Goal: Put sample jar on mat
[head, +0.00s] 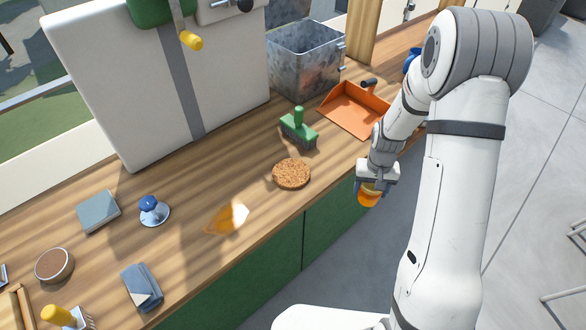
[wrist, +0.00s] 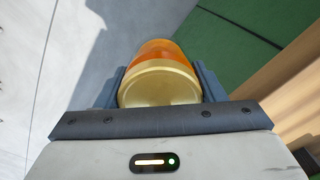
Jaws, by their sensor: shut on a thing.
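The sample jar (head: 368,197) is orange with a pale yellow end. My gripper (head: 374,184) is shut on it and holds it in the air beyond the counter's front edge, over the floor. In the wrist view the jar (wrist: 160,82) sits between both fingers, its pale round end towards the camera. The mat, a round brown cork-like disc (head: 291,173), lies on the wooden counter near its front edge, left of my gripper. Its top is bare. The jar and the mat are apart.
A green-handled brush (head: 299,130) stands behind the mat, with an orange dustpan (head: 355,110) and a metal bin (head: 305,60) farther back. Left of the mat are an amber patch (head: 226,219), a blue-knobbed item (head: 151,210) and a folded cloth (head: 142,287).

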